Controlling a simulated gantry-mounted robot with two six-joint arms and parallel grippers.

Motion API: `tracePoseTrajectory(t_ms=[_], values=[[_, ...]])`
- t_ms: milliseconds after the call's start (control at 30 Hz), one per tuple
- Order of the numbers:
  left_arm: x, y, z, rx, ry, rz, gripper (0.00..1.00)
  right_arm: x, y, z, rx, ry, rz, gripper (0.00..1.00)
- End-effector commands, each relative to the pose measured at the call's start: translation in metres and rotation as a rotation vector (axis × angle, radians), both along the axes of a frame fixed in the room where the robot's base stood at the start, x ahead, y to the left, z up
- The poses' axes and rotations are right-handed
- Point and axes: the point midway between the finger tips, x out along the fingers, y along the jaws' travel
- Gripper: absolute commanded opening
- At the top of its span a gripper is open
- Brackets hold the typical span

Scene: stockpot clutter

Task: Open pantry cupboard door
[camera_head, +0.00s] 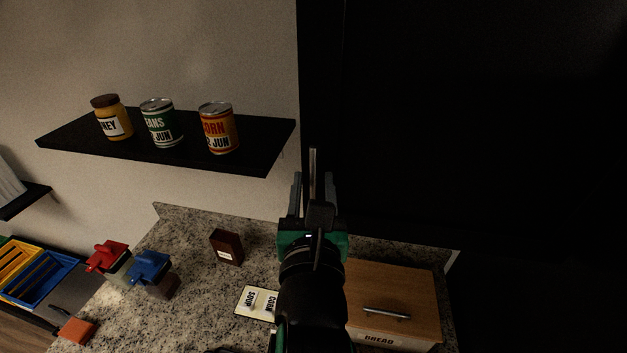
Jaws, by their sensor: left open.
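The pantry cupboard is the large black, unlit block filling the upper right, with its dark door front (480,110). A thin upright metal bar, which looks like the door handle (312,165), stands near its left edge. My left gripper (312,188) reaches up from the bottom middle. It is open, and its two fingers appear on either side of the bar's lower part. I cannot tell whether they touch it. The arm hides the handle's lower end. The door looks closed, though the darkness hides its seams. My right gripper is not in view.
A black shelf (180,156) left of the cupboard carries a honey jar (112,117) and two cans. Below, the granite counter (205,305) holds a wooden bread box (400,291), a brown box (227,247), a list card (256,303) and red and blue-lidded containers (150,268).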

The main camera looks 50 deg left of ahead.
Motion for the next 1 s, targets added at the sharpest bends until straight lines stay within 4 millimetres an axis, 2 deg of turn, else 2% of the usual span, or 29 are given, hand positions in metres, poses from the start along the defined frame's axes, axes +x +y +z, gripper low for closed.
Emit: tracePoseTrajectory(t_ms=[200, 400, 467, 1000], values=[[0.0004, 0.0004, -0.0003, 0.000, 0.000, 0.000, 0.44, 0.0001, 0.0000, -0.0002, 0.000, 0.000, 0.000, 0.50], [0.0003, 0.0003, -0.0002, 0.000, 0.000, 0.000, 0.08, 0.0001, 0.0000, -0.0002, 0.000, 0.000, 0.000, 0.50], [0.0002, 0.0002, -0.0002, 0.000, 0.000, 0.000, 0.00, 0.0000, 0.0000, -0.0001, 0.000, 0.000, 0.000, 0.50], [0.0000, 0.0004, 0.0000, 0.000, -0.001, 0.001, 0.00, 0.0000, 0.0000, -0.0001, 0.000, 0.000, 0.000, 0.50]])
